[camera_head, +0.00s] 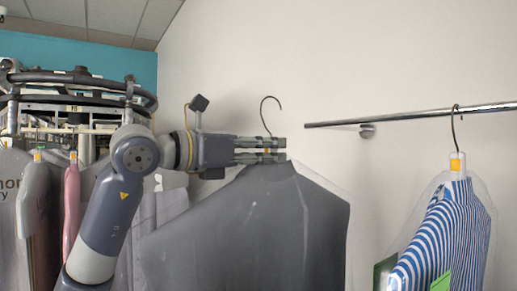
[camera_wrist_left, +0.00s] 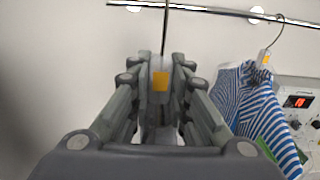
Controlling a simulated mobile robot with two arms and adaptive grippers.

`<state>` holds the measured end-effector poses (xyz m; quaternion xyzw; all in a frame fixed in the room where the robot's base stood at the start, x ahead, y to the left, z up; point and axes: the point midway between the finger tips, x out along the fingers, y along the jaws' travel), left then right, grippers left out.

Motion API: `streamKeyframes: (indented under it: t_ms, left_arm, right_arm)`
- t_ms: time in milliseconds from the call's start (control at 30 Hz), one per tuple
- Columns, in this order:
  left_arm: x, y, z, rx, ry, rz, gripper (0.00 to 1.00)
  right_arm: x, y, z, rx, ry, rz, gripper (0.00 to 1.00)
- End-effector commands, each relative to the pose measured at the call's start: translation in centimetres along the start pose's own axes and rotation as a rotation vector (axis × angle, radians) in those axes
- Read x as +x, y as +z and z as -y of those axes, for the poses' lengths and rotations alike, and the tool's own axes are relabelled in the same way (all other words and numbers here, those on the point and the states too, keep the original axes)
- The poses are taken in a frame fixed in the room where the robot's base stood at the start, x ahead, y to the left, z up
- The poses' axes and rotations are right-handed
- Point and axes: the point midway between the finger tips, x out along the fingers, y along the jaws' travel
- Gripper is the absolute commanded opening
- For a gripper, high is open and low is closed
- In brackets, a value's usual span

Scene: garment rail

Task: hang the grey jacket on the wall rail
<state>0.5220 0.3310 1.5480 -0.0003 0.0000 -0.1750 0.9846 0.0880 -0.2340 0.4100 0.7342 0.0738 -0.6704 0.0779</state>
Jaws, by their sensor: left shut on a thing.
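The grey jacket (camera_head: 255,225) hangs in a clear cover in the middle of the head view. Its hanger hook (camera_head: 271,112) stands up free in front of the wall, left of the rail's end. My left gripper (camera_head: 280,150) is shut on the hanger's neck, just above the jacket's collar. In the left wrist view an orange tag (camera_wrist_left: 160,82) shows between the fingers. The wall rail (camera_head: 420,117) is a metal bar at the right, and it also shows in the left wrist view (camera_wrist_left: 225,13). My right gripper is not in view.
A blue-and-white striped shirt (camera_head: 445,235) hangs from the rail at the right and also shows in the left wrist view (camera_wrist_left: 250,105). The rail's left part is bare, with a wall bracket (camera_head: 367,131). A conveyor with garments (camera_head: 40,200) stands at the left.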

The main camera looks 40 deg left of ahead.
Motion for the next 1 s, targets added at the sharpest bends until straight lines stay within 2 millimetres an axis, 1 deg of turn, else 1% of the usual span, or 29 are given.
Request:
streamKeyframes:
  t_ms: [33,433,1000]
  left_arm:
    - [0.3,0.3,0.0,0.000,-0.001,0.007,0.00]
    - [3.1,0.4,0.0,0.000,-0.001,0.007,0.00]
    - [7.1,0.4,0.0,-0.001,-0.001,0.007,0.00]
  right_arm:
    - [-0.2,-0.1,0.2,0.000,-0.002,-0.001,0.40]
    - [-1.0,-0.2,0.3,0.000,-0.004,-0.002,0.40]
    - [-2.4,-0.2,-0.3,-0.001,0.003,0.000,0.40]
